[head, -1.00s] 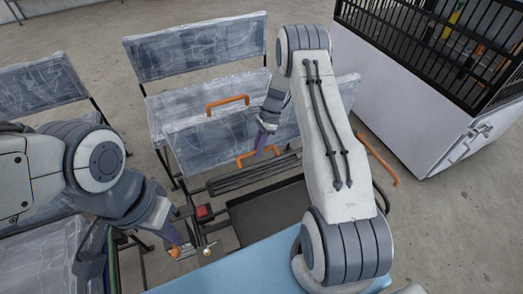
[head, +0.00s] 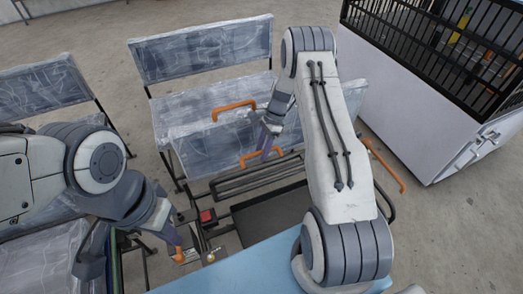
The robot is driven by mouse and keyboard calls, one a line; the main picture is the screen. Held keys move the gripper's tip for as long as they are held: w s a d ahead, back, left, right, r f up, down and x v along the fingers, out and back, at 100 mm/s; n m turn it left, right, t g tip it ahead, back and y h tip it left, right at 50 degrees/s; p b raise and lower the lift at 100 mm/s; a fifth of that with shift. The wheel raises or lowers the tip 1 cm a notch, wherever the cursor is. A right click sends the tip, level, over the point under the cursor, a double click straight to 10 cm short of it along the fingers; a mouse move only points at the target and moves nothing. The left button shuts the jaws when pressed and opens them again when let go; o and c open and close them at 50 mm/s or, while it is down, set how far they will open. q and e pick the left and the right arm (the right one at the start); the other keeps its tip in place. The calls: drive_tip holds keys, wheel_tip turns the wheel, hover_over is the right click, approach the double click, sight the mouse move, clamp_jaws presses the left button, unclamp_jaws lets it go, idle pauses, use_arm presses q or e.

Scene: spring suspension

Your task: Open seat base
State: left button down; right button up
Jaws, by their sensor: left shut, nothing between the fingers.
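The seat base appears as a grey panel (head: 207,151), scuffed or plastic-wrapped, standing tilted in front of another grey seat. Orange handles show near its upper edge (head: 235,110) and lower edge (head: 262,156). My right gripper (head: 266,146) is pointed down in front of the panel, between the two handles in the picture. Whether it touches the panel, and whether its fingers are open, I cannot tell. My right arm hides the panel's right part. My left gripper (head: 179,252) is shut and empty at the lower left, beside a small orange knob (head: 180,256).
A dark tray-like opening (head: 268,215) in a metal frame lies below the panel. A red block (head: 206,216) sits on the frame. A blue surface (head: 225,275) is in front. A white cabinet with a black cage (head: 425,110) stands right. Another seat is at left.

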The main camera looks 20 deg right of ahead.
drive_tip(key=shift+r, duration=0.1)
drive_tip(key=b+v, duration=0.1)
drive_tip(key=v, duration=0.9)
drive_tip(key=shift+d, duration=0.15)
drive_tip(key=shift+w+r, duration=0.1)
drive_tip(key=shift+r, duration=0.05)
drive_tip(key=s+a+r+n+h, duration=0.1)
drive_tip(key=s+a+r+n, duration=0.3)
drive_tip(key=a, duration=0.3)
drive_tip(key=s+a+r+n+h+p, duration=0.1)
drive_tip(key=s+a+r+n, duration=0.3)
drive_tip(key=a, duration=0.3)
drive_tip(key=s+a+r+n+h, duration=0.1)
drive_tip(key=s+a+r+n, duration=0.1)
drive_tip(key=a+r+n, duration=0.4)
drive_tip(key=s+a+r+n+t, duration=0.1)
drive_tip(key=s+a+n, duration=0.1)
drive_tip(key=s+n, duration=0.4)
drive_tip(key=s+a+r+n+p, duration=0.1)
drive_tip(key=s+n, duration=0.5)
drive_tip(key=s, duration=0.9)
drive_tip(key=shift+a+r+t+h, duration=0.35)
drive_tip(key=shift+a+r, duration=0.3)
drive_tip(key=shift+a, duration=0.6)
